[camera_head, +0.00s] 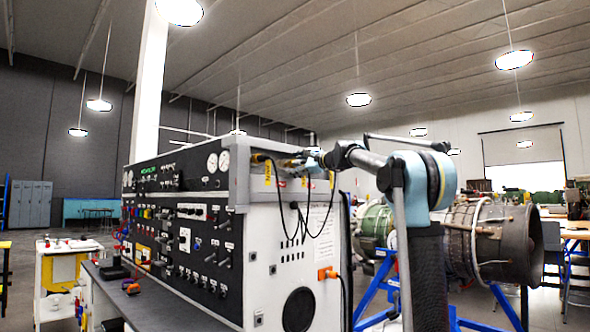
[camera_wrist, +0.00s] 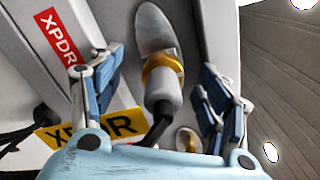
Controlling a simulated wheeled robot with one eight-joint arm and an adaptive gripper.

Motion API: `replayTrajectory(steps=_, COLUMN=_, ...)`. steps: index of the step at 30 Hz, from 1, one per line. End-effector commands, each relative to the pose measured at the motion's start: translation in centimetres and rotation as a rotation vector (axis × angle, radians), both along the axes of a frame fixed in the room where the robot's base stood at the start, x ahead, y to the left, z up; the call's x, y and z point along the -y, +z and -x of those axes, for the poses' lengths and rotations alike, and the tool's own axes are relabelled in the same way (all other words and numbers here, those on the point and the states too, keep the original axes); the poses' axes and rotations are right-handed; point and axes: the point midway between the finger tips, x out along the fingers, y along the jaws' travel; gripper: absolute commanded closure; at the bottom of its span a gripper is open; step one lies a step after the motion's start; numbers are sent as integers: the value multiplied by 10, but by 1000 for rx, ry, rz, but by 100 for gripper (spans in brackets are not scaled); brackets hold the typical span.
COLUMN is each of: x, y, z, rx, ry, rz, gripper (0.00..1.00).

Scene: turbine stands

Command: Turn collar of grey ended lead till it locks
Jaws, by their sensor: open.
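The lead's plug stands between my fingers in the wrist view. It has a grey body (camera_wrist: 163,90), a gold collar (camera_wrist: 162,65) and a long grey rounded part (camera_wrist: 155,30) above. A black cable (camera_wrist: 155,130) bends away below it. My gripper (camera_wrist: 160,78) is open, one finger on each side of the plug, with gaps visible on both sides. In the head view, my gripper (camera_head: 313,159) is at the upper side panel of the console (camera_head: 262,235), where the plug is too small to make out clearly.
A second gold-ringed fitting (camera_wrist: 187,140) is close to the right finger. A yellow XPDR tag (camera_wrist: 122,124) and a red XPDR label (camera_wrist: 57,35) lie nearby. Black cables (camera_head: 297,222) hang down the console side. A turbine engine (camera_head: 495,240) on a blue stand is at right.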

Motion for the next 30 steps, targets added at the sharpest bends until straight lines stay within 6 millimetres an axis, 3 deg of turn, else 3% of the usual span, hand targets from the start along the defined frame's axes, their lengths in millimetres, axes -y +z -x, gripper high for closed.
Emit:
replayTrajectory(steps=18, x=31, y=0, z=24, rx=0, ry=0, rz=0, gripper=30)
replayTrajectory(steps=28, x=36, y=0, z=28, rx=0, ry=0, rz=0, gripper=30)
replayTrajectory(steps=29, x=36, y=0, z=28, rx=0, ry=0, rz=0, gripper=33)
replayTrajectory(steps=30, x=36, y=0, z=28, rx=-1, ry=0, rz=-1, gripper=42)
